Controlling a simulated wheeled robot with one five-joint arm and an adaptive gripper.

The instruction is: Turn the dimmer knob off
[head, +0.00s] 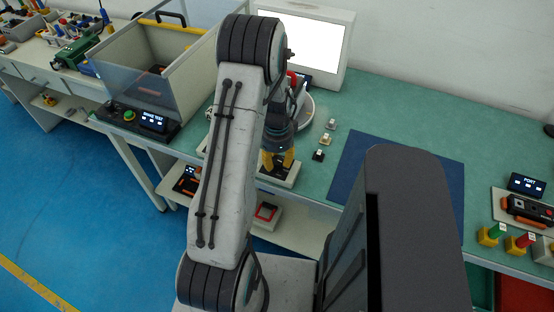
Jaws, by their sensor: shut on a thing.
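My gripper (278,162) is in the middle of the head view, partly behind my own arm. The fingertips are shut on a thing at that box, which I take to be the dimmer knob. The knob itself is hidden by the fingers, so its angle cannot be seen.
The green bench (400,125) holds a blue mat (352,160), several small switches (326,140), a white bowl (307,110) and a lit screen (318,42). A clear-walled test box (155,60) stands left. Devices with coloured plugs (490,236) sit right.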

